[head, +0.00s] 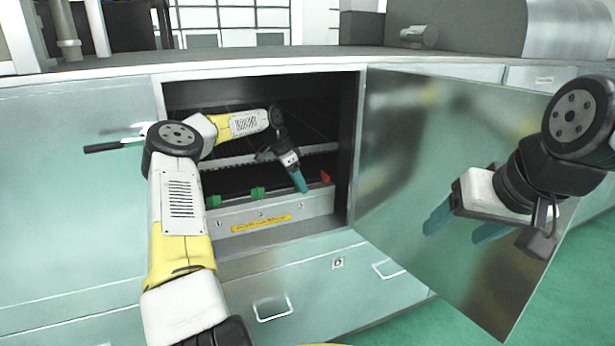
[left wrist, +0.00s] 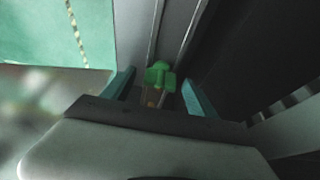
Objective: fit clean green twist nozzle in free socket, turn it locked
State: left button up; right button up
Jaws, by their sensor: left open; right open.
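Inside the open cabinet, a grey rail carries a green nozzle (head: 213,201) at the left, a second green nozzle (head: 257,193) in the middle and a red piece (head: 325,177) at the right. My left gripper (head: 300,182) reaches into the cabinet, pointing down near the right part of the rail. In the left wrist view, a green nozzle (left wrist: 160,75) shows between the two open teal fingers, with gaps on both sides. A small orange-brown spot lies just below it. I cannot make out a free socket. My right gripper (head: 464,226) is open and empty, in front of the door.
The cabinet door (head: 450,150) stands open to the right, close to my right gripper. A yellow label (head: 261,224) is on the rail's front. A black-handled bar (head: 112,145) is at the left panel. The grey worktop (head: 280,60) runs above the opening.

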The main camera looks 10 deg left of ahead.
pick_arm(q)
jog(key=c, duration=1.4)
jog(key=n+y, duration=0.1)
jog(key=n, duration=0.2)
jog(key=shift+r+t, duration=0.15)
jog(key=shift+t, duration=0.25)
jog(key=shift+c, duration=0.2)
jog(key=n+y, duration=0.1)
jog(key=n, duration=0.2)
jog(key=shift+t, duration=0.3)
jog(key=shift+n, duration=0.3)
jog(key=n+y, duration=0.1)
jog(key=n, duration=0.2)
jog(key=shift+d+t, duration=0.2)
jog(key=shift+t, duration=0.1)
jog(key=shift+a+n+y, duration=0.25)
jog(key=shift+n+y, duration=0.45)
jog(key=shift+n, duration=0.9)
